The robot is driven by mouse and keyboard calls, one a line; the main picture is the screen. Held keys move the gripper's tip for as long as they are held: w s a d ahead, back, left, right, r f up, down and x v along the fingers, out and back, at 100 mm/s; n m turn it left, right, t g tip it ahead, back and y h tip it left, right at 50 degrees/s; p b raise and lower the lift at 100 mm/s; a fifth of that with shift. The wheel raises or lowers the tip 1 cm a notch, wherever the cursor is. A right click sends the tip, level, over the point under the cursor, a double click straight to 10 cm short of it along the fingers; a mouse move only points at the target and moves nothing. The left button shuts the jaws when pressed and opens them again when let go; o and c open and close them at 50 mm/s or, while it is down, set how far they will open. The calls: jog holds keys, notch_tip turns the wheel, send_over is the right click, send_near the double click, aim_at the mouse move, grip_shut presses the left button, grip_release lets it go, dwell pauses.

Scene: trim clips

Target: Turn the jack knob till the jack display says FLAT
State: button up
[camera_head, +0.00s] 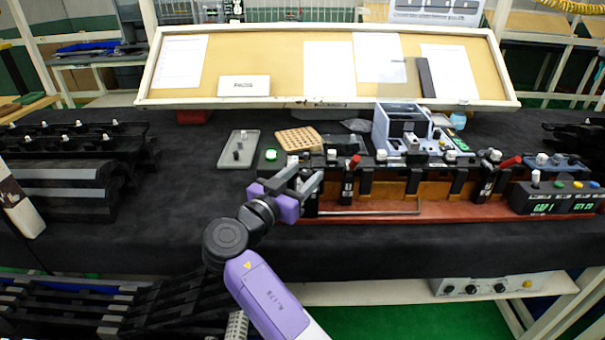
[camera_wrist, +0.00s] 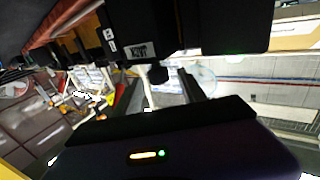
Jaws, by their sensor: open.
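My gripper (camera_head: 304,174), with purple sides and grey fingers, is at the left end of the long red-brown fixture (camera_head: 455,206). Its fingers are spread at the small parts there. In the wrist view a black block (camera_wrist: 200,25) fills the top, close to the fingers. A small panel with pale lettering (camera_wrist: 138,51) is on it, probably the jack display; I cannot read it surely. A dark stub, probably the jack knob (camera_wrist: 158,74), shows below it, between the finger lines. I cannot tell whether the fingers touch it.
A green button (camera_head: 270,154) stands just behind my gripper. Red-handled clamps (camera_head: 348,180) line the fixture to the right. Displays reading GAP 1 (camera_head: 543,208) and QTY 20 are at the far right. A grey tray (camera_head: 238,149) lies behind left.

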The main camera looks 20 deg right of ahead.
grip_shut()
jog(key=shift+d+n+t+y, duration=0.15)
jog(key=shift+n+t+y, duration=0.15)
jog(key=shift+s+d+n+t+y, duration=0.15)
jog(key=shift+n+t+y, duration=0.75)
jog(key=shift+t+y, duration=0.15)
jog(key=n+t+y, duration=0.2)
jog(key=y, duration=0.1)
jog(key=shift+s+d+r+n+y+p, duration=0.1)
jog(key=shift+d+r+n+y+p, duration=0.05)
jog(key=shift+d+n+y+p, duration=0.15)
jog(key=n+t+y+p, duration=0.1)
jog(key=n+y+p, duration=0.1)
jog(key=y+p, duration=0.2)
jog(key=shift+r+n+p, duration=0.1)
jog(key=shift+n+p, duration=0.2)
jog(key=shift+n, duration=0.1)
jog(key=shift+t+y+p, duration=0.25)
jog(key=shift+y+p, duration=0.1)
jog(key=shift+f+n+y+p, duration=0.25)
jog(key=shift+n+y+p, duration=0.35)
jog(key=shift+p, duration=0.1)
